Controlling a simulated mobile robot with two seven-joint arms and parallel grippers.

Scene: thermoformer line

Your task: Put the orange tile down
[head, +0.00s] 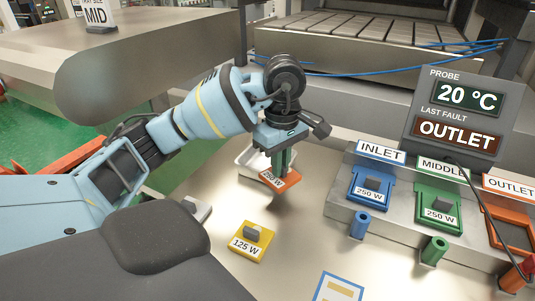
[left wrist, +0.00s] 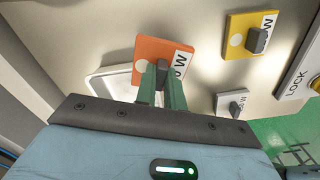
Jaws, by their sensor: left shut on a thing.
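My left gripper (head: 279,160) points down and is shut on the orange tile (head: 287,182), which has a white label ending in "W". The left wrist view shows the gripper's green fingers (left wrist: 161,80) closed on the dark knob of the orange tile (left wrist: 150,48). The tile is over the pale bench, with a shadow beneath it; I cannot tell exactly how high. A white tray (head: 246,160) lies just behind and left of it, and it also shows in the left wrist view (left wrist: 97,88). My right gripper is not in view.
A yellow 125 W tile (head: 240,255) and a pale grey tile (head: 205,211) lie on the bench. At right, a blue tile (head: 362,195) sits under INLET and a green tile (head: 433,221) under MIDDLE. The orange frame (head: 499,240) under OUTLET looks empty, with a cable crossing it.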

